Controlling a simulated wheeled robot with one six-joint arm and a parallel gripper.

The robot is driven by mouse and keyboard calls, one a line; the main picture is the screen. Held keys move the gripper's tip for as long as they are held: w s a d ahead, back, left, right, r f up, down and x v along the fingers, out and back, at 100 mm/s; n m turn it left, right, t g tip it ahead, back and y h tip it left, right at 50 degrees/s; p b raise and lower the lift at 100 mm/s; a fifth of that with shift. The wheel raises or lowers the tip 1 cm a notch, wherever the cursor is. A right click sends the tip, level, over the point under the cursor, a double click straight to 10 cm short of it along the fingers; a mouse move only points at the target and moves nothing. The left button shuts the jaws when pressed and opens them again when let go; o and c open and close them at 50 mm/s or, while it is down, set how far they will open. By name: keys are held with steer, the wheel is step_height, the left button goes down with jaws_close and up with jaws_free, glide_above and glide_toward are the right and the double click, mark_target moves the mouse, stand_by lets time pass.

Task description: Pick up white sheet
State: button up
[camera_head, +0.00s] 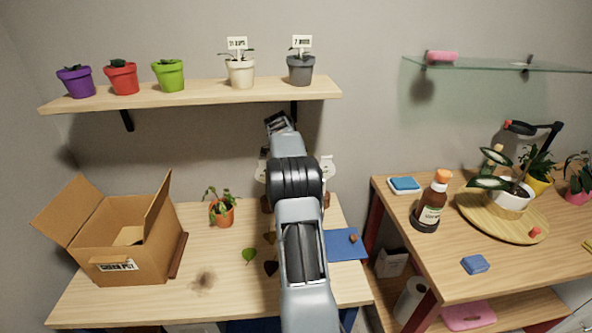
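No white sheet can be made out for certain. A pale, flat-looking piece (390,262) with a dark mark shows low in the gap between the two tables; I cannot tell if it is a sheet. My gripper (277,122) is raised near the wall, just below the wall shelf (200,93), far from that piece. Its fingers are too small to tell whether they are open or shut.
The left table bears an open cardboard box (125,240), a potted plant (221,212), loose leaves and a blue mat (346,245). The right table (425,255) holds a brown bottle (432,200), a round wooden tray (478,222) and a blue sponge (475,264). Several pots line the shelf.

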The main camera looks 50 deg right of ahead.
jaws_close()
steer(key=shift+r, duration=0.1)
stand_by(0.4)
steer(key=shift+r, duration=0.6)
step_height(320, 180, up, 2)
steer(key=shift+r, duration=0.25)
steer(key=w+a+b, duration=0.1)
steer(key=w+a, duration=0.1)
steer(key=a, duration=0.6)
steer(key=w+a+b, duration=0.2)
steer(key=a, duration=0.7)
steer(key=shift+w+a+f, duration=0.2)
steer(key=shift+w, duration=0.1)
